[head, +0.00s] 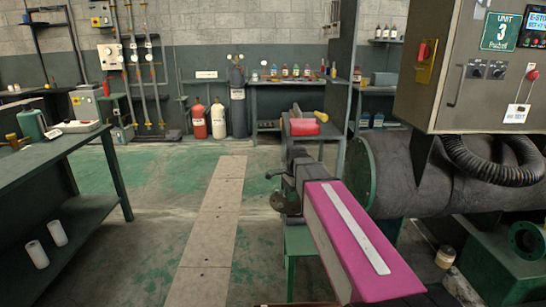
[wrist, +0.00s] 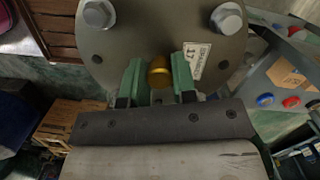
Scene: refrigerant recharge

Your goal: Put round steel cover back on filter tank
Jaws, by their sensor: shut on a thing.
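In the wrist view, my gripper (wrist: 160,75) is shut on a small brass knob (wrist: 159,66), with a green finger on each side of it. The knob sits on a round grey steel cover (wrist: 150,40), which has two large hex bolts and a white label; its upper edge is cut off. In the head view, a large dark horizontal tank (head: 420,180) with a green rim lies at the right, and I cannot tell whether it is the filter tank. The gripper's fingers cannot be made out there. I cannot tell whether the cover touches a tank.
A grey control cabinet (head: 465,65) with a black corrugated hose (head: 490,160) stands above the dark tank. A dark workbench (head: 50,170) is at the left. Gas cylinders and a shelf of bottles stand along the back wall. The pale floor strip (head: 210,220) is clear.

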